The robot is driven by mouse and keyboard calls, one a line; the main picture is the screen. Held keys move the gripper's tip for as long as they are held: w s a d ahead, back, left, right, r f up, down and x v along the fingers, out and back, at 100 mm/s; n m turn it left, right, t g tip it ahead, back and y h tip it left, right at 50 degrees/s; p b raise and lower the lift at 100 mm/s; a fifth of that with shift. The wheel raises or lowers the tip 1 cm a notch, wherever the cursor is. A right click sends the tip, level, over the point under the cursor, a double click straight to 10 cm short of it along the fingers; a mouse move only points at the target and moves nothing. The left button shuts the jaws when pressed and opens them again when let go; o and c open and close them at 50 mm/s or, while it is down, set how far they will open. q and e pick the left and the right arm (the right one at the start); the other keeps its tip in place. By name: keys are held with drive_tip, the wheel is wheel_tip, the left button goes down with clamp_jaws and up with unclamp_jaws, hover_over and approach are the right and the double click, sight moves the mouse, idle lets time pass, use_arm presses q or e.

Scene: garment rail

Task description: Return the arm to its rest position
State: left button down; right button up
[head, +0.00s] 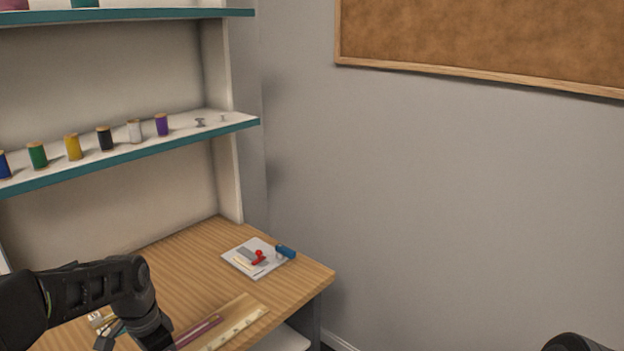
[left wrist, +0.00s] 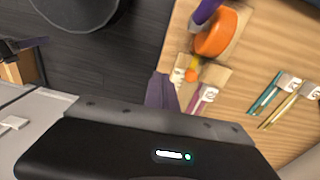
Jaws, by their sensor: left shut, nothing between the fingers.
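My left arm (head: 95,285) comes in from the left in the head view and bends down over the front of the wooden desk (head: 185,255). Its gripper end is mostly cut off by the bottom edge there. In the left wrist view my left gripper (left wrist: 162,90) is shut, with nothing held, beside the desk edge. A dark rounded part at the bottom right of the head view seems to be my right arm; its gripper is out of view.
A shelf (head: 140,150) with several thread spools stands above the desk. Space before the grey wall is clear.

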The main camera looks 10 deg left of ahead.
use_arm(q)
drive_tip(key=s+d+f+n+h, duration=0.2)
drive_tip(key=s+d+f+n, duration=0.15)
drive_tip(key=d+f, duration=1.45)
drive_tip(key=s+d+f+n, duration=0.2)
drive_tip(key=s+d+f, duration=0.2)
drive_tip(key=s, duration=0.3)
drive_tip(key=s+d+f+n+h+p, duration=0.1)
drive_tip(key=s+d+f+n, duration=0.1)
drive_tip(key=s+d+f, duration=0.3)
drive_tip(key=s+d, duration=0.1)
drive_tip(key=s, duration=0.1)
drive_tip(key=shift+s+d+f+n+t+h, duration=0.25)
drive_tip(key=shift+s+d+n+t+h, duration=0.05)
drive_tip(key=shift+s+d+n, duration=0.1)
drive_tip(key=shift+w, duration=0.1)
